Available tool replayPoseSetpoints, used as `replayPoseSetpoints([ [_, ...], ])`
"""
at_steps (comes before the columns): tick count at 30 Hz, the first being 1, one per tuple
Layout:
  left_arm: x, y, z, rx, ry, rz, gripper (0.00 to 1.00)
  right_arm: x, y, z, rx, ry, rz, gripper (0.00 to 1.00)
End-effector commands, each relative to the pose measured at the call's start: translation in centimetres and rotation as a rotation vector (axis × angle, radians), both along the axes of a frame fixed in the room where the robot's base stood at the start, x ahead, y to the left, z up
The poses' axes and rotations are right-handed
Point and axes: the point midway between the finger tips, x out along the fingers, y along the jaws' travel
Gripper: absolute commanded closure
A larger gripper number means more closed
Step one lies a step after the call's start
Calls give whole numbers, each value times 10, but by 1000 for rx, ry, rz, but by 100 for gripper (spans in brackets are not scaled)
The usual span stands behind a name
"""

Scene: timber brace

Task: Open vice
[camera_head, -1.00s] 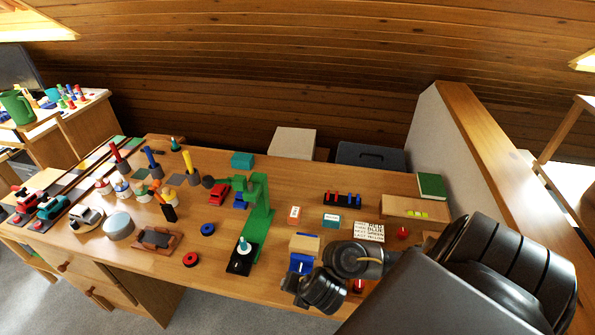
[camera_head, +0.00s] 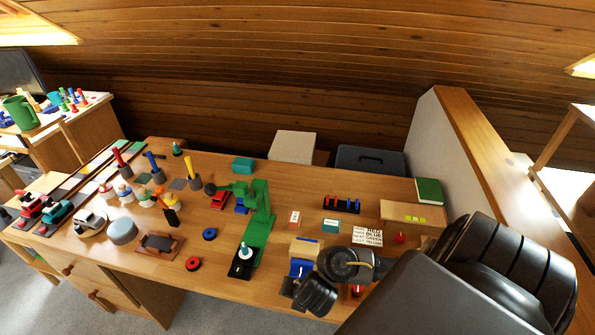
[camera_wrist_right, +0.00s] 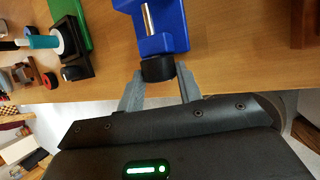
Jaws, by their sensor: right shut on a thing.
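The blue vice (camera_head: 299,267) stands at the front edge of the workbench, with a light wooden block (camera_head: 304,248) at its top. In the right wrist view the vice's blue body (camera_wrist_right: 165,25) shows with a metal rod and a black round knob (camera_wrist_right: 158,69) on its near end. My right gripper (camera_wrist_right: 160,82) is shut on this knob, with a finger on either side of it. In the head view my right wrist covers part of the vice and the knob. My left gripper is not in view.
A green stand (camera_head: 260,215) with a black base is left of the vice. A lettered card (camera_head: 367,233) and a red knob (camera_head: 400,238) lie to the right. Red (camera_head: 193,264) and blue (camera_head: 209,234) rings lie on the bench. A partition (camera_head: 465,150) borders the right side.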

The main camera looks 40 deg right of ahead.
Motion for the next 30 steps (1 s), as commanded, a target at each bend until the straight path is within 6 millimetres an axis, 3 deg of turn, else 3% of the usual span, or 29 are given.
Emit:
replayPoseSetpoints([
  [1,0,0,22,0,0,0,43,0,1,11,-15,27,-1,88],
  [12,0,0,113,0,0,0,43,4,6,12,-191,286,0,88],
  [18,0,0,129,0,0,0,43,6,8,4,-294,437,-1,88],
  [30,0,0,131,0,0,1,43,10,9,-1,-453,660,2,88],
])
